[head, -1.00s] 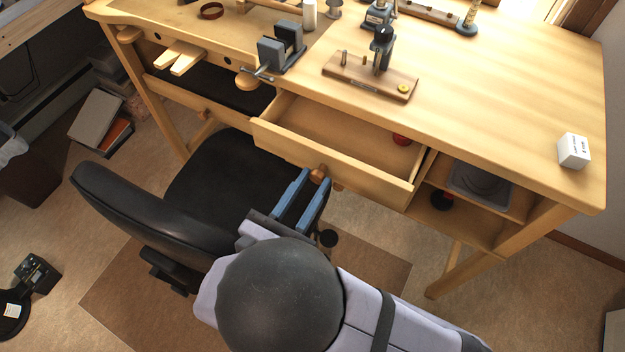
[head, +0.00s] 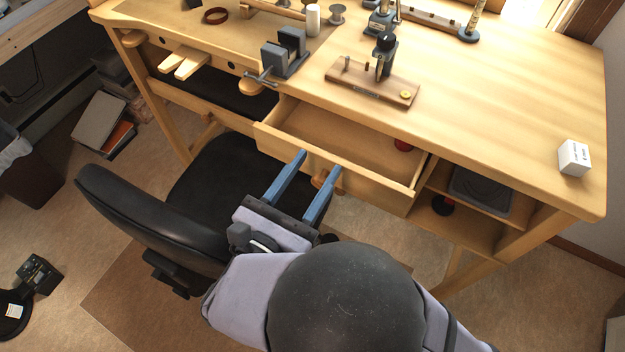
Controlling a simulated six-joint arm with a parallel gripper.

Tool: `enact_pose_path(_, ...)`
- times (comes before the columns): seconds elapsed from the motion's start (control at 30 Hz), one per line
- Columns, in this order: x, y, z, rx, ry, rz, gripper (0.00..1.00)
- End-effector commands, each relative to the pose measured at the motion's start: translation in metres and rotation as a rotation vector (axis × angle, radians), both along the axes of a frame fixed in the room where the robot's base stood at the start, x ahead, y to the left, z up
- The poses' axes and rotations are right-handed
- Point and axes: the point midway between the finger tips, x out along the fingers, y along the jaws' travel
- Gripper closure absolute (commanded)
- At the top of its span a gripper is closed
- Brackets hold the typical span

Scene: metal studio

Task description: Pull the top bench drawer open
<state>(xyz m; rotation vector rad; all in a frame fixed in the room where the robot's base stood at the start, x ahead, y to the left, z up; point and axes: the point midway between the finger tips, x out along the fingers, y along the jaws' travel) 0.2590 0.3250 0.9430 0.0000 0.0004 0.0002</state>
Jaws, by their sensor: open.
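The top bench drawer (head: 378,188) is pulled out from under the wooden bench top, and its inside shows. A small red thing (head: 403,144) lies at its back right. The drawer's round wooden knob (head: 321,179) is on the front face and partly hidden by my gripper. My gripper (head: 320,163) is open, with its two blue fingers apart in front of the drawer front. The fingertips are close to the knob; I cannot tell whether they touch it.
A black office chair (head: 120,215) stands at the left, close to my gripper. The bench top holds a vise (head: 285,52), a wooden stand with a tool (head: 372,82) and a small white box (head: 573,157). Open shelves (head: 470,215) are right of the drawer.

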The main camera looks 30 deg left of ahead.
Motion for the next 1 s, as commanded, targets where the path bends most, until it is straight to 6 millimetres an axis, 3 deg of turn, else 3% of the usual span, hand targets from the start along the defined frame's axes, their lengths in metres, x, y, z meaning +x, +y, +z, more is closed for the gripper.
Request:
enact_pose_path(0.23, 0.000, 0.000, 0.028, 0.002, -0.001, 0.000, 0.56)
enact_pose_path(0.67, 0.000, 0.000, 0.034, -0.001, -0.001, 0.000, 0.56)
enact_pose_path(0.83, -0.010, 0.001, 0.024, -0.003, 0.080, 0.003, 0.56)
enact_pose_path(1.0, -0.040, 0.001, -0.008, -0.003, 0.282, 0.003, 0.56)
